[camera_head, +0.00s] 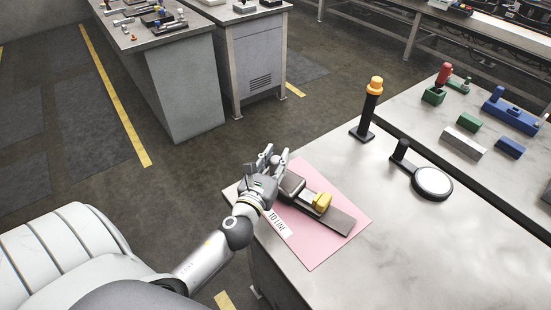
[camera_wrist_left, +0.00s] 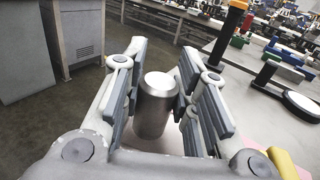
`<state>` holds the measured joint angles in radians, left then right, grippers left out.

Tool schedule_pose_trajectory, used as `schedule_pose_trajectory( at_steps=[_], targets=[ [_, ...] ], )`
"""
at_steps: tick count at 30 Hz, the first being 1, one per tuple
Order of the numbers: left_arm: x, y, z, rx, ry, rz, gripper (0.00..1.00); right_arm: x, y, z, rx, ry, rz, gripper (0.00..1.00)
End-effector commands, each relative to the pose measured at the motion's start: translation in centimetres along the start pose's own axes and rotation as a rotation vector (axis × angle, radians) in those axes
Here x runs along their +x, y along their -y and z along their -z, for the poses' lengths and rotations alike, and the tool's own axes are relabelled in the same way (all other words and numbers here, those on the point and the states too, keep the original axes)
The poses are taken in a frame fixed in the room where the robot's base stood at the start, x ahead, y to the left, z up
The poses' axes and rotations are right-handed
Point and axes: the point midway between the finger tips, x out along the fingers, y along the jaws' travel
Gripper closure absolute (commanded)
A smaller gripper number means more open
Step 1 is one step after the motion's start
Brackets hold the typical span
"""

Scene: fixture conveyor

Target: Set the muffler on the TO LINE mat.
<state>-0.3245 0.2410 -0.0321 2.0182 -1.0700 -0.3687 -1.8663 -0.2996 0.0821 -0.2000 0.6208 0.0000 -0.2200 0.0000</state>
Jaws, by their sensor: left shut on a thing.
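The muffler, a plain silver cylinder (camera_wrist_left: 156,104), stands upright between the fingers of my left gripper (camera_wrist_left: 158,90), which is shut on it. In the head view my left gripper (camera_head: 272,160) is at the left edge of the pink TO LINE mat (camera_head: 312,252); its fingers mostly hide the muffler there. The mat lies on the near-left corner of the grey table, with its white label beside my wrist. I cannot tell whether the muffler touches the mat. My right gripper is out of view.
A dark fixture with a yellow knob (camera_head: 321,202) lies across the mat, close to my left gripper. A black post with an orange top (camera_head: 371,105) and a round white disc on a black arm (camera_head: 432,182) stand farther right. The table's front right is clear.

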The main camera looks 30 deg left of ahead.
Motion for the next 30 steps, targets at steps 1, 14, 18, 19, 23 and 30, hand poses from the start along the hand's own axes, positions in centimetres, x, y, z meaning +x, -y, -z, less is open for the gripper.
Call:
schedule_pose_trajectory(
  at_steps=[1,14,18,19,23,30],
  targets=[
    [0.0,0.0,0.0,-0.002,0.003,0.001,1.0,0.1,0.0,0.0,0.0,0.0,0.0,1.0],
    [0.0,0.0,0.3,-0.001,0.002,0.001,0.54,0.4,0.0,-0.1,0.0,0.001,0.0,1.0],
    [0.0,0.0,0.4,-0.001,0.001,0.0,0.47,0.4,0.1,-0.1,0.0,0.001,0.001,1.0],
    [0.0,0.0,0.4,-0.001,0.001,0.0,0.47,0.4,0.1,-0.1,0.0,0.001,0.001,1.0],
    [0.0,0.0,0.6,0.001,-0.003,-0.001,0.47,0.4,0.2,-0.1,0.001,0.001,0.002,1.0],
    [-1.2,0.0,0.6,-0.001,-0.003,0.0,0.47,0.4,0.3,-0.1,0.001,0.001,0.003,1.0]
  ],
)
